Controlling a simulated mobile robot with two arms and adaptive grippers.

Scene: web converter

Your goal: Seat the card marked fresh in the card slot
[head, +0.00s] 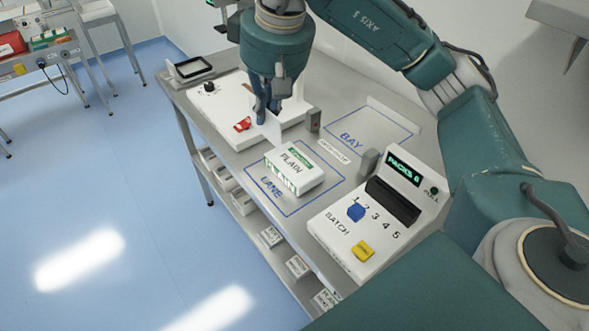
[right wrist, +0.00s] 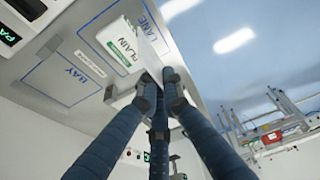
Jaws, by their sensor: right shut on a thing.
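My right gripper (head: 266,105) is shut on a thin white card (head: 271,127), which hangs upright below its fingertips. The gripper is over the front part of a white flat unit (head: 217,103) on the table. In the right wrist view, the fingertips (right wrist: 160,88) pinch the card (right wrist: 152,40), seen nearly edge-on, so its marking cannot be read. A small red part (head: 242,125) sits on the unit just left of the card. I cannot make out the card slot; the gripper and card cover part of the unit. My left gripper is not in view.
A white and green PLAIN pack (head: 294,168) stands in the blue-outlined LANE. The BAY outline (head: 375,135) is empty. A control box (head: 380,215) with a PACKS 6 display stands at the right. A black-framed tray (head: 192,69) is at the far left corner.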

